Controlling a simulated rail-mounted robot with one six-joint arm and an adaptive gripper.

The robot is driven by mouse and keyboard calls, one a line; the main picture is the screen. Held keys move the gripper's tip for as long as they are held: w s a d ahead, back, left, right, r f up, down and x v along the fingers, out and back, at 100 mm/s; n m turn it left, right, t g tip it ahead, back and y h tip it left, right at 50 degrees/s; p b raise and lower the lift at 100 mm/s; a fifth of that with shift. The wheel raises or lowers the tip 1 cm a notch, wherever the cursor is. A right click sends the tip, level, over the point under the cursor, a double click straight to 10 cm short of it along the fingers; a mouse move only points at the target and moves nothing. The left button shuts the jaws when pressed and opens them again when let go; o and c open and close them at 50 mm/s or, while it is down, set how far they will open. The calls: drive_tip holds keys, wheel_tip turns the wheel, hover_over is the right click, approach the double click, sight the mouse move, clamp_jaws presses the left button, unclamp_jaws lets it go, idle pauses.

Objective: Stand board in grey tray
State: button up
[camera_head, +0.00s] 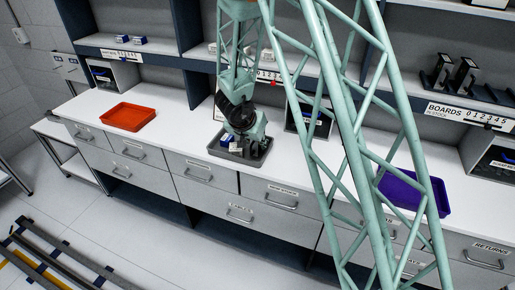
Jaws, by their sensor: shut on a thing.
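The grey tray (262,157) sits on the white counter near the middle of the view. My gripper (238,143) is low over it, shut, with its dark wrist and pale green body covering much of the tray. The board in its grip is mostly hidden, and I cannot tell its tilt or whether it touches the tray floor. A small blue and white piece (221,143) shows at the tray's left side, beside the gripper. I cannot tell whether it is part of the board.
A red tray (128,117) stands left on the counter and a purple tray (437,197) right. Dark upright items (452,75) stand on the upper right shelf by a BOARDS label (468,113). My lattice arm crosses the view. Counter between red and grey trays is clear.

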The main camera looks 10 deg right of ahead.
drive_tip(key=shift+f+b, duration=0.4)
drive_tip(key=shift+f, duration=0.6)
drive_tip(key=shift+f, duration=0.15)
drive_tip(key=o, duration=0.7)
drive_tip(key=shift+c, duration=0.2)
drive_tip(key=shift+p+v, duration=0.35)
drive_tip(key=shift+v, duration=0.55)
drive_tip(key=shift+p+v, duration=1.9)
drive_tip(key=shift+v, duration=3.3)
drive_tip(key=shift+w, duration=0.1)
